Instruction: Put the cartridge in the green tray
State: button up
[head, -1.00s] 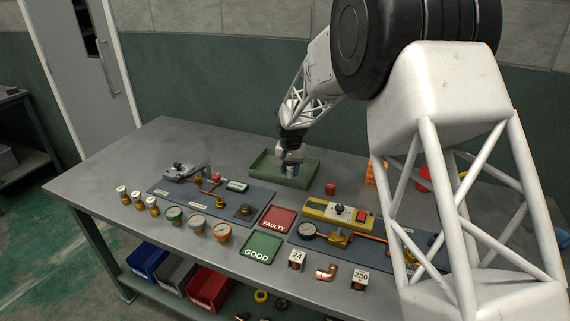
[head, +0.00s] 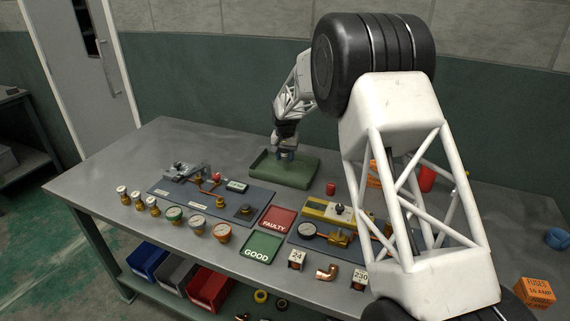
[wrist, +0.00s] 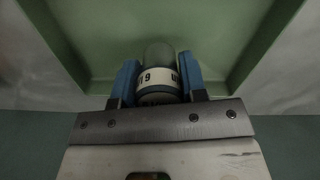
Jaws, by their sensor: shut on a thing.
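The green tray (head: 300,172) is at the back of the workbench, left of centre in the head view. My gripper (head: 285,152) is over the tray, pointing down. In the wrist view, the blue fingers of my gripper (wrist: 158,82) are shut on the cartridge (wrist: 158,75), a small cylinder with a white label band and dark lettering. The tray's floor and walls (wrist: 230,25) lie behind it. I cannot tell whether the cartridge touches the tray floor. In the head view the cartridge is too small to make out.
A board with fittings (head: 215,195) lies left of the tray's front. A red FAULTY mat (head: 278,221) and a green GOOD mat (head: 261,248) lie nearer. A small red cap (head: 330,188) stands right of the tray. Several gauges and valves line the left front.

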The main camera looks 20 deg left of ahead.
aim_at(285, 163)
dwell(0.3)
jog(key=shift+f, duration=1.75)
jog(key=shift+f, duration=0.1)
jog(key=o, duration=1.1)
jog(key=shift+c, duration=0.2)
notch_tip(285, 163, up, 12)
jog(key=shift+r, duration=0.1)
jog(key=shift+d+r, duration=0.1)
